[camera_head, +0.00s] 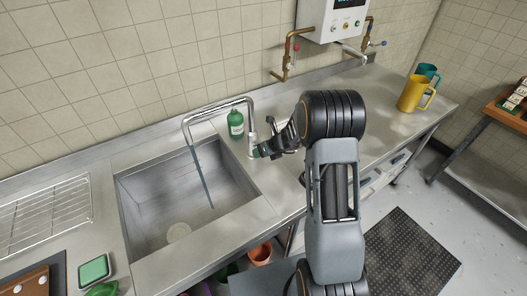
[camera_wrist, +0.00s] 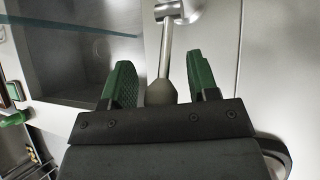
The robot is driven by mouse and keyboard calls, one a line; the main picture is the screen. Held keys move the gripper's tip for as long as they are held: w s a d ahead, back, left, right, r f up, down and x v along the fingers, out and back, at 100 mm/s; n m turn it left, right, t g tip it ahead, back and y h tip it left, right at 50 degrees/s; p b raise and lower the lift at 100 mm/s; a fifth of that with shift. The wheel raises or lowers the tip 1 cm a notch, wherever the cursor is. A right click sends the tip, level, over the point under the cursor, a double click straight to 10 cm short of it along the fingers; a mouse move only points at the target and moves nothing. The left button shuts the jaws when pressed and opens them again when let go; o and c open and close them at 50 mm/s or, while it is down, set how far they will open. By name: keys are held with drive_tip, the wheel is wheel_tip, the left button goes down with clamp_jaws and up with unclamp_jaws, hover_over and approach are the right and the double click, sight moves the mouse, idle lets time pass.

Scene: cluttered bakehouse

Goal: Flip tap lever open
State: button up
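The chrome tap (camera_head: 222,106) stands behind the sink's right side, its spout arching left over the basin. A thin bluish stream (camera_head: 202,178), which looks like running water, drops from the spout into the sink (camera_head: 165,215); it also crosses the upper left of the wrist view (camera_wrist: 75,27). In the wrist view the tap lever (camera_wrist: 164,60), a metal rod with a thicker grey end, reaches between my green fingertips. My gripper (camera_wrist: 162,82) is open, with a visible gap on each side of the lever. In the head view my gripper (camera_head: 262,150) is beside the tap's base and hides the lever.
A green bottle (camera_head: 236,123) stands close behind the tap. A wire rack (camera_head: 45,215) lies left of the sink. A yellow jug (camera_head: 414,93) and a teal jug (camera_head: 428,72) stand at the counter's far right. Wall pipes (camera_head: 289,52) hang below a white heater box (camera_head: 331,20).

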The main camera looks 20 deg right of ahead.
drive_tip(key=v, duration=1.3)
drive_tip(key=shift+s+d+r+b, duration=0.2)
drive_tip(key=shift+s+d+b, duration=0.05)
drive_tip(key=shift+b, duration=0.05)
